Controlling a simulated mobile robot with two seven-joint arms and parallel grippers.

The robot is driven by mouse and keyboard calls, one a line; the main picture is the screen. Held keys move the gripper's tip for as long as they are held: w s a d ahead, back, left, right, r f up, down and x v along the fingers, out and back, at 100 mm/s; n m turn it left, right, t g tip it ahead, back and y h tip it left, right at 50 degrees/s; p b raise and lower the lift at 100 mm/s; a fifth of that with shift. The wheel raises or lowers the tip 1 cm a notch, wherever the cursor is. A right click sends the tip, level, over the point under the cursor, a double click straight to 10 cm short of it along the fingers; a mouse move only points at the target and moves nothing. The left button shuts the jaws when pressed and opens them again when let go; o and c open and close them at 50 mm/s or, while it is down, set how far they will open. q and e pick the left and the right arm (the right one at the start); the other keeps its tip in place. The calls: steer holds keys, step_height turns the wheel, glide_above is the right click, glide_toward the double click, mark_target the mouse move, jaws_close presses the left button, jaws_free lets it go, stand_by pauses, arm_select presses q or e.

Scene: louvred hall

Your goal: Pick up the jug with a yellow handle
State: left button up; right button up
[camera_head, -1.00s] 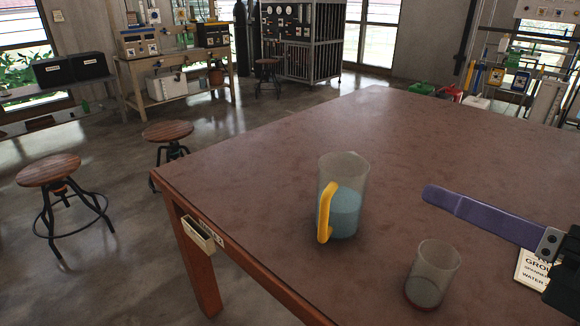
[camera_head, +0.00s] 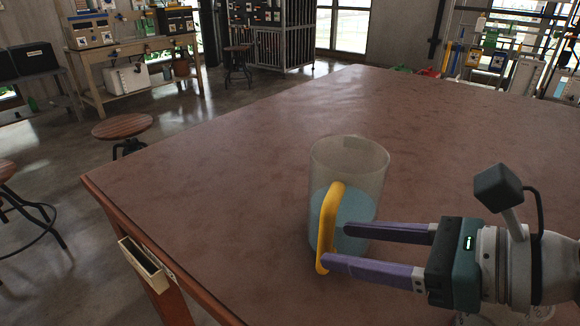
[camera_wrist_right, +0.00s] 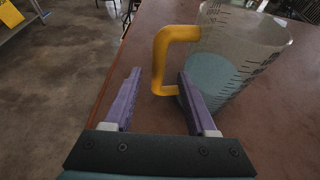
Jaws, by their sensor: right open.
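The clear jug (camera_head: 352,165) with a yellow handle (camera_head: 328,232) stands upright on the brown table, with blue liquid in its lower part. My right gripper (camera_head: 336,246) reaches in from the right at the jug's lower half, its two purple fingers apart. In the right wrist view the yellow handle (camera_wrist_right: 161,60) is just ahead of the open fingers (camera_wrist_right: 159,74), its lower end close to the right finger. I cannot tell whether that finger touches it. The jug body (camera_wrist_right: 236,52) is to the right of the fingers. My left gripper is not in view.
The wide brown table (camera_head: 225,175) is mostly clear to the left and behind the jug. A small box (camera_head: 143,264) hangs on its left edge. A round stool (camera_head: 122,127) stands beyond that edge. Glassware shows faintly at the bottom right, mostly hidden by my right wrist.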

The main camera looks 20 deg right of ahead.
mark_target(324, 239)
steer(key=x, duration=0.4)
steer(key=shift+a+r, duration=0.1)
steer(key=shift+a, duration=0.15)
jaws_close()
steer(key=shift+r, duration=0.1)
stand_by(1.0)
